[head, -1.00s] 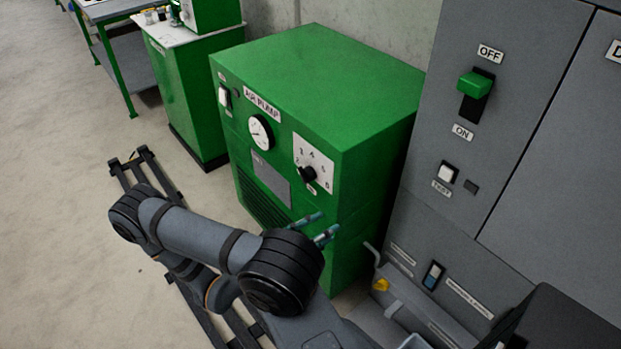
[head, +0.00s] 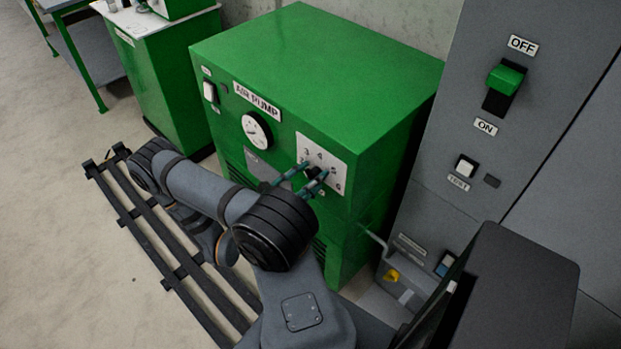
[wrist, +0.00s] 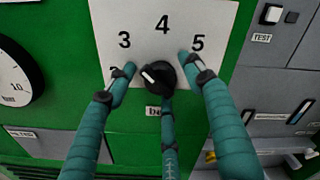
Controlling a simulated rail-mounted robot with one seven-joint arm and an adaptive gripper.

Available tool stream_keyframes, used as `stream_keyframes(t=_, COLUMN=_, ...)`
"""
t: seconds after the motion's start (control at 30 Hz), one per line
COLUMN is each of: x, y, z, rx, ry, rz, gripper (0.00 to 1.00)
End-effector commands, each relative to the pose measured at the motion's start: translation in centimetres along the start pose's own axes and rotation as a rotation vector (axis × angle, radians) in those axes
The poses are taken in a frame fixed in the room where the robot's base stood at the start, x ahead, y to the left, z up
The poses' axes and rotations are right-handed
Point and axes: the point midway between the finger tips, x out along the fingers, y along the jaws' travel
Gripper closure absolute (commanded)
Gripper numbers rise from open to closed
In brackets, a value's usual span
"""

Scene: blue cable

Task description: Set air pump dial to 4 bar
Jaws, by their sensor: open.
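The green air pump (head: 345,75) carries a white dial plate (head: 337,155) with numbers at the right of its front face. In the wrist view, the black dial knob (wrist: 160,80) sits below the 4, and its white mark points up-left, roughly between 2 and 3. The teal fingers of my gripper (wrist: 157,66) are open around the knob, one left, one right and one below. Whether they touch it I cannot tell. In the head view, my gripper (head: 306,177) is at the plate and partly hides the knob.
A round pressure gauge (head: 256,130) and a white switch (head: 209,92) are left of the dial. A grey cabinet (head: 455,140) with a green OFF/ON switch (head: 506,79) stands at the right. A black rail (head: 165,250) lies on the floor at the left.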

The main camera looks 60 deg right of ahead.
Motion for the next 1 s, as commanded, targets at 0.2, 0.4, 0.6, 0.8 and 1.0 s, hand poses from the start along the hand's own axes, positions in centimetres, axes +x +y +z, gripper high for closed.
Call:
stream_keyframes(t=0.2, x=-0.03, y=0.00, z=0.00, rx=0.000, ry=0.000, rz=0.000, gripper=0.55)
stream_keyframes(t=0.4, x=-0.04, y=0.00, z=0.00, rx=0.000, ry=0.000, rz=0.000, gripper=0.67)
stream_keyframes(t=0.6, x=-0.05, y=-0.03, z=0.04, rx=0.001, ry=-0.001, rz=-0.001, gripper=0.78)
stream_keyframes(t=0.8, x=-0.05, y=-0.07, z=0.08, rx=0.002, ry=-0.002, rz=-0.002, gripper=0.90)
stream_keyframes(t=1.0, x=-0.06, y=-0.13, z=0.14, rx=0.011, ry=-0.003, rz=-0.003, gripper=0.92)
